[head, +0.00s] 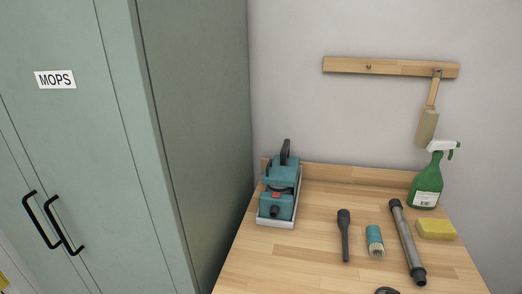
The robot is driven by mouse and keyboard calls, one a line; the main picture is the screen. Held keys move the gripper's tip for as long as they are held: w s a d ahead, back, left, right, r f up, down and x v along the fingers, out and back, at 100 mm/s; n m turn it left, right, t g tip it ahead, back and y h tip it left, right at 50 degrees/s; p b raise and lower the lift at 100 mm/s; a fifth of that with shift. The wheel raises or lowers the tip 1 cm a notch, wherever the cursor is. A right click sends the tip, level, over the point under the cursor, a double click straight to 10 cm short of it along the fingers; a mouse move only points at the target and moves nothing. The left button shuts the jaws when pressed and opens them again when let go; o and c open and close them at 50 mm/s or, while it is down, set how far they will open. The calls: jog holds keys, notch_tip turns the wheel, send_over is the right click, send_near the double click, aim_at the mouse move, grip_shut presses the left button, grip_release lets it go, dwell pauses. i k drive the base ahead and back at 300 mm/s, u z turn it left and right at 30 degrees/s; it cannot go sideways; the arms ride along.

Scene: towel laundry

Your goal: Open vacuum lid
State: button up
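A small teal and black vacuum (280,192) stands at the back left of the wooden table, in a pale tray or base. It has an upright black handle on top and a small red part on its front. From here its lid looks closed, but the seam is too small to be sure. My gripper is not in the head view.
A tall green cabinet (160,130) labelled MOPS stands left of the wooden table (300,245). On the table are a black nozzle (344,235), a teal brush (375,240), a grey tube (407,243), a yellow sponge (436,229) and a green spray bottle (427,185).

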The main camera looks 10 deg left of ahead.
aim_at(273, 175)
jog(key=u, duration=0.05)
jog(key=i, duration=1.4)
jog(key=u, duration=0.05)
